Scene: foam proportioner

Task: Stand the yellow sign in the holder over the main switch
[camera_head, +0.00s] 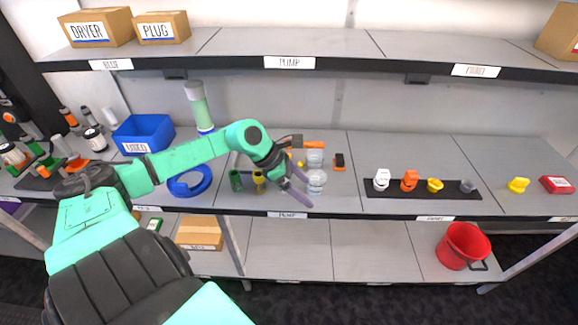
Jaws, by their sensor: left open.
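My left gripper (301,189) is open over the middle of the workbench, fingers pointing down and right, beside a clear jar with a whitish top (316,182). Nothing shows clearly between its fingers. I cannot pick out the yellow sign, its holder or the main switch for certain. Small yellow pieces show: one (518,185) stands alone at the right, one (434,185) sits on the black mat, and a dark yellow one (258,181) stands just left of the gripper. A small black and orange piece (339,161) lies behind the jar. My right gripper is not in view.
The black mat (463,194) also holds white, orange and grey pieces. A red box (557,184) is at the far right. A blue bin (143,133), a blue ring (190,182) and a green cylinder (198,108) are left. The shelf edge (365,68) overhangs behind.

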